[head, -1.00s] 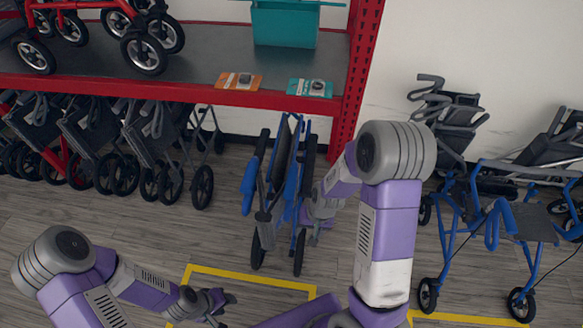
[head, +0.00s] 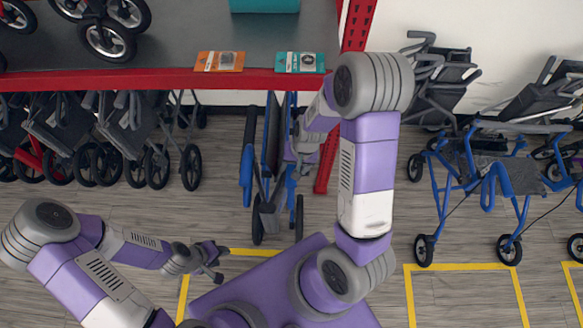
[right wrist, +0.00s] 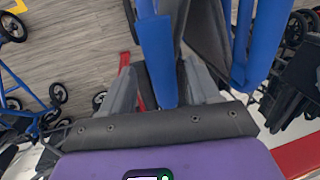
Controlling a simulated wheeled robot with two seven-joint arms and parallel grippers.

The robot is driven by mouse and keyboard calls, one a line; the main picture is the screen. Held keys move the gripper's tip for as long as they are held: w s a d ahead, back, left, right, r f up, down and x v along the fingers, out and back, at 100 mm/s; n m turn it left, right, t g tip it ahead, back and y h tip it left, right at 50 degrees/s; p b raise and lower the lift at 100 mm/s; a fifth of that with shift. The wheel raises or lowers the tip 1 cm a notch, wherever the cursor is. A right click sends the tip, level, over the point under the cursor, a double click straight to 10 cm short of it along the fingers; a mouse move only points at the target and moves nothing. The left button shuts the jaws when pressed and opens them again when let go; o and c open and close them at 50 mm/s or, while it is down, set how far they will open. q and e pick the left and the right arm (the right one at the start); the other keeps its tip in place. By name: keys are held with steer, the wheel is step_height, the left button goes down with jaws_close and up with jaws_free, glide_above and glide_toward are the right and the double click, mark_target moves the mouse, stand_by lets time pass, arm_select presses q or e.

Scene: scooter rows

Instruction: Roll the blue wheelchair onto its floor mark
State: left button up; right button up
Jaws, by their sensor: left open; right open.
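The folded blue wheelchair (head: 247,175) stands upright in front of the red shelf, its wheels on the wood floor. A yellow floor outline (head: 240,252) lies on my side of it, partly hidden by my purple base. My right gripper (head: 297,165) is at the wheelchair's right side, partly hidden by my arm. In the right wrist view its open grey fingers (right wrist: 158,95) are on either side of a blue part of the wheelchair (right wrist: 157,50); I cannot tell whether they touch it. My left gripper (head: 215,262) is open and empty, low over the outline's top edge.
Several folded grey walkers (head: 130,140) stand under the shelf at left. A blue-framed rollator (head: 490,185) stands at right, behind another yellow outline (head: 460,266). The red shelf edge (head: 150,80) runs above the wheelchair. Floor between the wheelchair and left gripper is clear.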

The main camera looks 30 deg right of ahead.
steer(key=shift+w+a+f, duration=0.1)
steer(key=shift+f, duration=0.55)
steer(key=shift+w+a+f, duration=0.1)
steer(key=shift+f, duration=0.5)
jaws_close()
